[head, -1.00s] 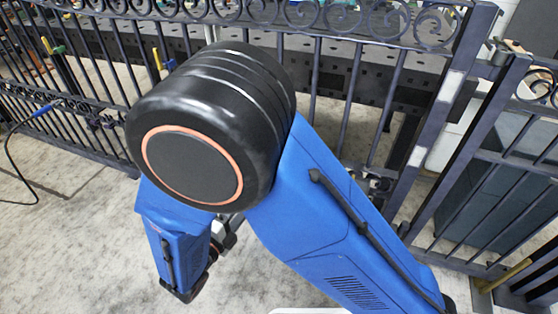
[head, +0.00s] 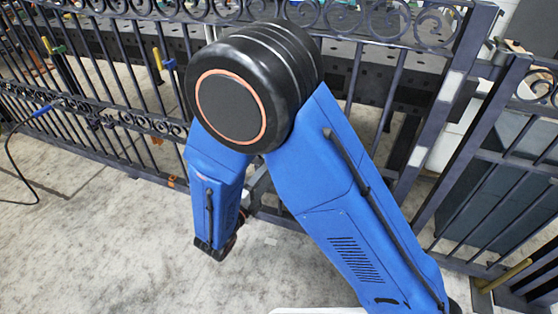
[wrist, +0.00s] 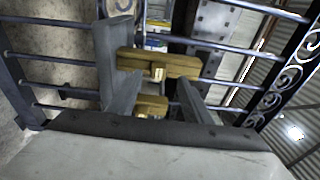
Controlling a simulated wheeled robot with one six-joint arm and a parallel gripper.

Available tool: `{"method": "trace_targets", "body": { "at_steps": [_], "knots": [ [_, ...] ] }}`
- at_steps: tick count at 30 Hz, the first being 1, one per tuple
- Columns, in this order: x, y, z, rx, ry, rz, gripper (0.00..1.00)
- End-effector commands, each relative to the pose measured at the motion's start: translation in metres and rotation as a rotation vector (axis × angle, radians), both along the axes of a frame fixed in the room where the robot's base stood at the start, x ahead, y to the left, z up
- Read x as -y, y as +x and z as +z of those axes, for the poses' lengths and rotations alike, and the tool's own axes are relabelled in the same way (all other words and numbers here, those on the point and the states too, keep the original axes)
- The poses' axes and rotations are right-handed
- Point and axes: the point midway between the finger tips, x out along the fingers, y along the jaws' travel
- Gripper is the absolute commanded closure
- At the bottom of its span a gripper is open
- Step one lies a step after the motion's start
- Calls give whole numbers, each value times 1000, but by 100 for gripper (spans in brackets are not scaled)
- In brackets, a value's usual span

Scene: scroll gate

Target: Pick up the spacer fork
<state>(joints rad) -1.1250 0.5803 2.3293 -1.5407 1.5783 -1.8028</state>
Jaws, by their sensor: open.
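In the wrist view, a brass-coloured piece (wrist: 172,65) lies across the space ahead of my gripper (wrist: 152,78), with a second, shorter brass-coloured part (wrist: 151,106) below it. They may be the spacer fork, but I cannot tell for sure. My gripper is open, with one grey finger on each side of the shorter part. The longer piece seems to pass beyond the fingers; I cannot tell whether either finger touches it. In the head view my own arm hides the gripper and whatever is in front of it.
A dark iron gate (head: 345,95) with scrolls spans the view, and its bars also show in the wrist view (wrist: 60,62). A yellow clamp (head: 157,58) and a blue-tipped cable (head: 42,110) are at the left. A brass bar (head: 505,276) is low right.

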Motion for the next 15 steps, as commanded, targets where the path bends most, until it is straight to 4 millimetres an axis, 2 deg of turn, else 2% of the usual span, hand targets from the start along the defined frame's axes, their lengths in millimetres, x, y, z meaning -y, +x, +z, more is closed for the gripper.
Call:
{"method": "trace_targets", "body": {
  "at_steps": [15],
  "knots": [
    [26,43,-2,0,1,0,55]
  ]
}}
